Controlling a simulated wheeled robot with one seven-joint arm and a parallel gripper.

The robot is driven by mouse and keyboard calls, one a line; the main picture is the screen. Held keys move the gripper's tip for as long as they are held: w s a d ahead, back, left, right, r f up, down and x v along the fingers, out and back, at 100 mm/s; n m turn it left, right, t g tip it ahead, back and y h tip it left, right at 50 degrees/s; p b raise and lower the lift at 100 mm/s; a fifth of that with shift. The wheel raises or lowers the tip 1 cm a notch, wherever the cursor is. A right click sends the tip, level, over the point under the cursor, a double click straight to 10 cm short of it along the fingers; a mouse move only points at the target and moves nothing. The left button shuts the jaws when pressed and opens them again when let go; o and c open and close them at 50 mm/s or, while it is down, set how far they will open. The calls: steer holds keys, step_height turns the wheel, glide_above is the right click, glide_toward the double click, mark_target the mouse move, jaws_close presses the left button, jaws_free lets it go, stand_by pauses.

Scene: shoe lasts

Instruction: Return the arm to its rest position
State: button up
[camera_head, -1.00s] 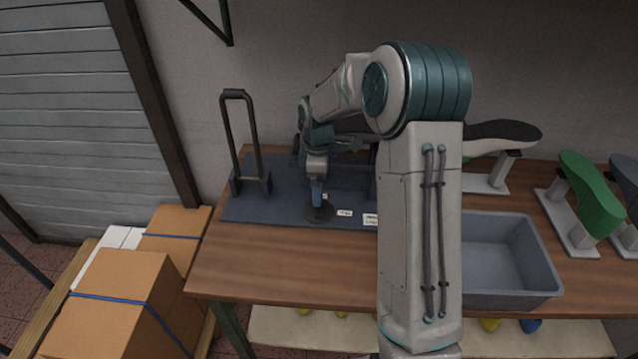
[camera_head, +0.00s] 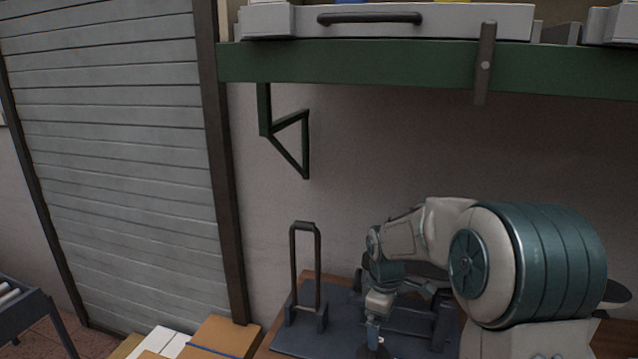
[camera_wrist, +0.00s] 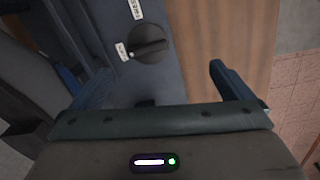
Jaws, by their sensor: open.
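My gripper (camera_wrist: 162,78) is open and empty in the wrist view, one finger at each side. Between and beyond the fingers is a dark round knob (camera_wrist: 150,44) on a blue-grey base plate (camera_wrist: 180,85), with small white labels beside it. The gripper does not touch the knob in that view. In the head view my arm reaches over the bench, and its wrist points down above the base plate (camera_head: 300,340). The fingertips are small and partly cut off there by the lower picture edge.
A dark upright handle frame (camera_head: 292,265) stands on the plate left of my wrist. A green shelf beam (camera_head: 400,65) with a bracket (camera_head: 290,140) runs above. Cardboard boxes (camera_head: 225,335) are at lower left, before a grey shutter (camera_head: 120,170). The wooden bench top (camera_wrist: 240,45) shows bare.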

steer(key=s+r+m+t, duration=0.1)
steer(key=s+m, duration=0.3)
steer(key=s, duration=0.4)
steer(key=s+r+m+t, duration=0.1)
steer(key=s+r+m, duration=0.3)
steer(key=s, duration=0.4)
steer(key=s+r+m, duration=0.3)
steer(key=s+m, duration=0.1)
steer(key=s, duration=0.4)
steer(key=shift+s+r+t+y, duration=0.15)
steer(key=shift+s+t+y, duration=0.15)
steer(key=shift+t, duration=0.1)
